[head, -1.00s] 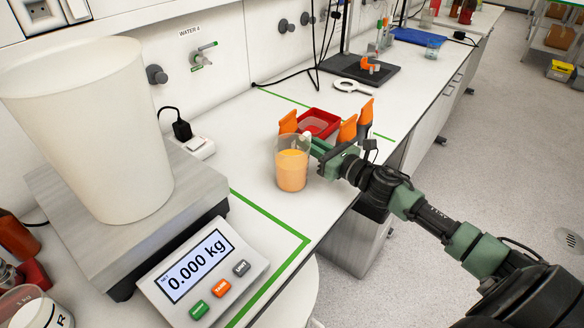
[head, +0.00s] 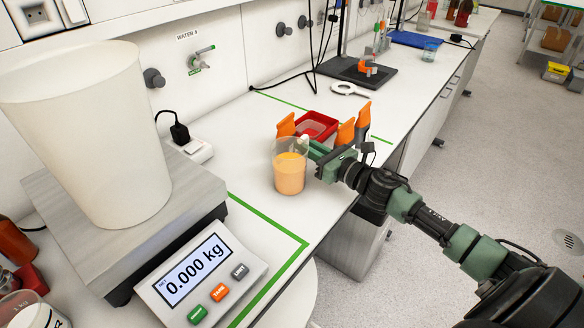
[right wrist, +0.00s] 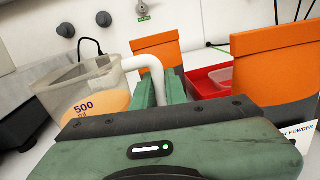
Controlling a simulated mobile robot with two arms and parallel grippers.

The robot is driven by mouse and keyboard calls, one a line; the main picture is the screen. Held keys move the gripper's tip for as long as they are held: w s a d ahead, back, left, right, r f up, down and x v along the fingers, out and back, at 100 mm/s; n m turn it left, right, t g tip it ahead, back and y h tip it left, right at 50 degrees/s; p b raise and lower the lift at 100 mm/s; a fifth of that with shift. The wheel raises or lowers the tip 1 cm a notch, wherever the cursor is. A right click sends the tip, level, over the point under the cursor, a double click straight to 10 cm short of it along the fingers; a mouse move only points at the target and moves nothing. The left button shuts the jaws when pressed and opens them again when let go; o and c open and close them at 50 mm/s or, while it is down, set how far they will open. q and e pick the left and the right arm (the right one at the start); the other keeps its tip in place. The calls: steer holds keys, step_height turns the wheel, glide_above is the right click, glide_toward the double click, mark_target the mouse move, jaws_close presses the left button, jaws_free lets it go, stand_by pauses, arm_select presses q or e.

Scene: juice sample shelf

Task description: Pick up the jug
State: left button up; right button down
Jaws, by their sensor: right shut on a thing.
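The jug (head: 289,172) is a clear container part filled with orange liquid. It is upright on the white bench beside the red tray, or only just above the surface; I cannot tell which. The right wrist view shows the jug (right wrist: 85,88) at the left, with a "500 ml" mark and a white handle (right wrist: 153,66). My right gripper (head: 312,149) reaches in from the right. Its green fingers are shut on the handle in the right wrist view (right wrist: 161,90). My left gripper is in neither view.
Orange containers (head: 345,134) stand close around the red tray (head: 333,124), just behind the gripper. A scale (head: 45,215) bearing a large white bucket (head: 90,130) fills the left. Bare bench lies between the jug and the green line (head: 270,222).

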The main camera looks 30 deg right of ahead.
steer(key=shift+r, duration=0.15)
step_height(320, 180, up, 20)
steer(key=p, duration=0.3)
steer(key=shift+w, duration=0.1)
stand_by(1.9)
